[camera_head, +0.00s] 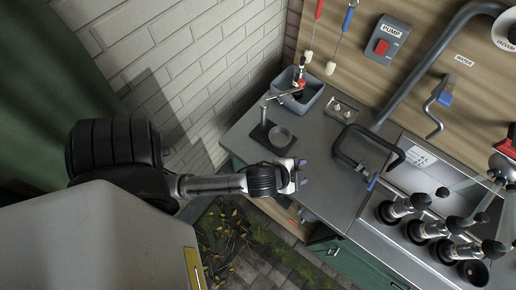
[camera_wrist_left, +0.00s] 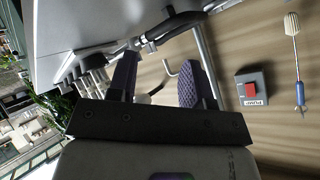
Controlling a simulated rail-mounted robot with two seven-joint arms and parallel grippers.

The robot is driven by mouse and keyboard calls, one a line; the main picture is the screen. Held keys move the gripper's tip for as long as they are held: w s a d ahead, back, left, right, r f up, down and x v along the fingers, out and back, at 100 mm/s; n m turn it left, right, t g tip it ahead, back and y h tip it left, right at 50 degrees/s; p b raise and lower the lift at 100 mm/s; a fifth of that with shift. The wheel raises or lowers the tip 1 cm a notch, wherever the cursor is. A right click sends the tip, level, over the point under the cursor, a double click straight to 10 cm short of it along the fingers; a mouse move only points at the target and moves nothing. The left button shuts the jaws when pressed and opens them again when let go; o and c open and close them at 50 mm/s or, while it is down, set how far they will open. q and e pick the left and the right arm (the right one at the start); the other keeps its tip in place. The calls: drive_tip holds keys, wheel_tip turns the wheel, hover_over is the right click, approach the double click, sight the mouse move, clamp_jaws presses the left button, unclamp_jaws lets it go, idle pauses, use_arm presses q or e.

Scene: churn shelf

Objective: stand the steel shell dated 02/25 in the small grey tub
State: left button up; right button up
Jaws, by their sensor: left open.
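Several steel shells (camera_head: 400,207) with black ends lie tilted in a row at the lower right of the head view. I cannot read a date on any of them. A small grey tub (camera_head: 314,98) stands at the back left of the counter, with a red and black item in or over it. My left gripper (camera_head: 304,174) is open above the counter's left front part, apart from the shells and the tub. In the left wrist view its two purple-padded fingers (camera_wrist_left: 160,78) are spread, with nothing visibly gripped. My right gripper is not in view.
A black C-shaped frame (camera_head: 365,150) lies mid-counter. A red-button pump box (camera_head: 387,41) and hanging brushes (camera_head: 330,67) are on the wall. Clear counter (camera_head: 325,190) lies right of the gripper.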

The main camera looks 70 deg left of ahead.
use_arm(q)
drive_tip(key=s+d+f+n+g+h, duration=0.1)
drive_tip(key=s+f+g, duration=0.1)
drive_tip(key=s, duration=0.5)
drive_tip(key=s+d+f+n+g+h, duration=0.1)
drive_tip(key=s+d+n+g, duration=0.1)
drive_tip(key=s+g, duration=0.3)
drive_tip(key=s, duration=0.3)
drive_tip(key=shift+f+n, duration=0.3)
drive_tip(key=shift+f, duration=0.05)
drive_tip(key=shift+w, duration=0.1)
drive_tip(key=shift+c, duration=0.3)
